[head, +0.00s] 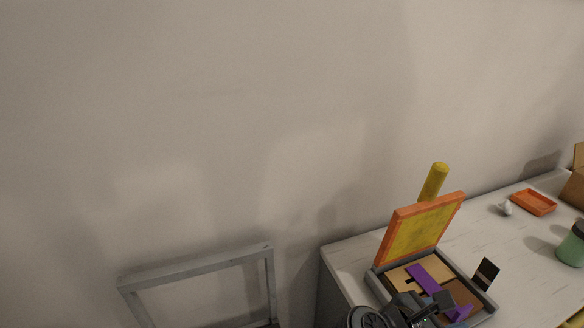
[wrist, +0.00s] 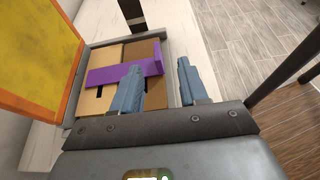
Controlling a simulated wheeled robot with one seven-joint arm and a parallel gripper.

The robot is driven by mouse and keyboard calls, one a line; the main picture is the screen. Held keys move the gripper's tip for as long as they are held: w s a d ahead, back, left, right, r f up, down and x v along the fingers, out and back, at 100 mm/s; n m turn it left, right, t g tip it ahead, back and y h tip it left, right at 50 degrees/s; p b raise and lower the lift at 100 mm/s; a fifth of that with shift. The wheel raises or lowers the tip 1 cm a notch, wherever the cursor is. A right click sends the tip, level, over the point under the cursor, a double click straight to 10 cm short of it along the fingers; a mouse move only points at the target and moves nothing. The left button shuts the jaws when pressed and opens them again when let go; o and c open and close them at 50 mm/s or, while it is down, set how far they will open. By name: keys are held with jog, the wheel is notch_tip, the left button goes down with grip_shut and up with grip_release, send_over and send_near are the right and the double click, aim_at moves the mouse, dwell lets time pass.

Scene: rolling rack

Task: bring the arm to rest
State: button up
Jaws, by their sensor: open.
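My gripper (wrist: 160,76) is open, with its two blue-grey fingers apart and nothing held between them. In the wrist view it is over or beside the near part of a shallow grey box (wrist: 94,45). In the head view my dark arm end shows at the bottom edge, in front of the same box (head: 483,318). A purple T-shaped piece (wrist: 115,70) lies in the box on tan and brown panels, near the left finger. I cannot tell whether the finger touches anything. The box's orange-framed yellow lid (head: 422,228) stands raised and tilted.
A yellow cylinder (head: 433,182) rises behind the lid. A black card-like piece (head: 487,272) stands at the box's right. An orange tray (head: 533,202), a small white object (head: 506,208) and a green jar (head: 571,248) are on the white tabletop (head: 495,232). A grey metal frame (head: 195,268) stands left.

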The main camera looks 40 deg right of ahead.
jog(key=shift+s, duration=0.1)
jog(key=s+a+r+n+t+h, duration=0.25)
jog(key=r+n+t, duration=0.5)
jog(key=n, duration=0.45)
jog(key=s+a+r+n+t+h, duration=0.2)
jog(key=a+r+n+t+h, duration=0.3)
jog(key=n+t, duration=0.6)
jog(key=s+a+r+n+t+y, duration=0.1)
jog(key=a+n+t+y, duration=0.45)
jog(key=n+y, duration=1.15)
jog(key=s+a+f+n+g+y, duration=0.3)
jog(key=s+a+f+n+g, duration=0.2)
jog(key=n, duration=1.2)
jog(key=shift+s+a+g+y, duration=0.35)
jog(key=shift+s+a+g, duration=0.15)
jog(key=shift+s+a, duration=0.15)
